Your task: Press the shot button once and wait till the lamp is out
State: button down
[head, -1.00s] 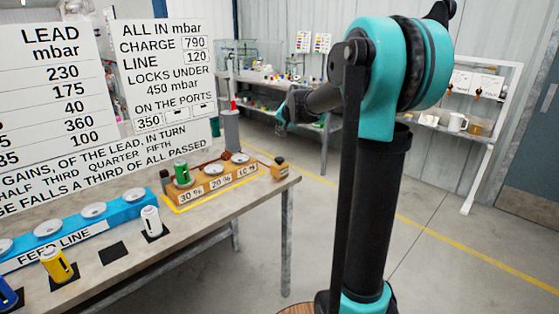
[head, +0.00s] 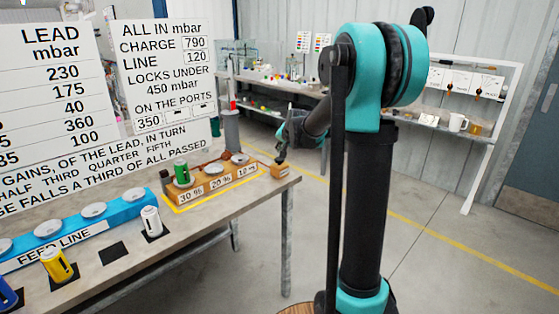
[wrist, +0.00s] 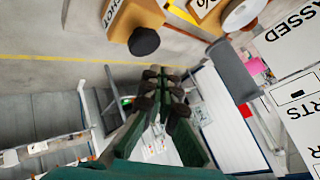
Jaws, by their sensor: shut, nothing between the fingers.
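The shot box (head: 280,172) is a small orange block at the right end of the bench. In the wrist view the orange box (wrist: 128,17) carries part of a label, seen at an angle, and a black round button (wrist: 145,41). My gripper (head: 281,158) is shut and empty, pointing down over the box in the head view and hiding the button there. In the wrist view my closed fingertips (wrist: 158,74) appear just below the button; I cannot tell whether they touch it. I cannot pick out the lamp or its state.
An orange block (head: 219,181) marked 30 %, 20 % and 10 % stands left of the box, with a green cylinder (head: 182,173) on it. A blue feed line block (head: 70,233) and white sign boards (head: 165,75) are farther left. The floor right of the bench is clear.

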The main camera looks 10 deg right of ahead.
aim_at(279, 158)
jog(key=shift+f, duration=0.65)
dwell(1.0)
jog(key=shift+f, duration=0.4)
jog(key=shift+f, duration=0.7)
dwell(0.9)
jog(key=shift+r, duration=1.1)
jog(key=shift+r, duration=2.5)
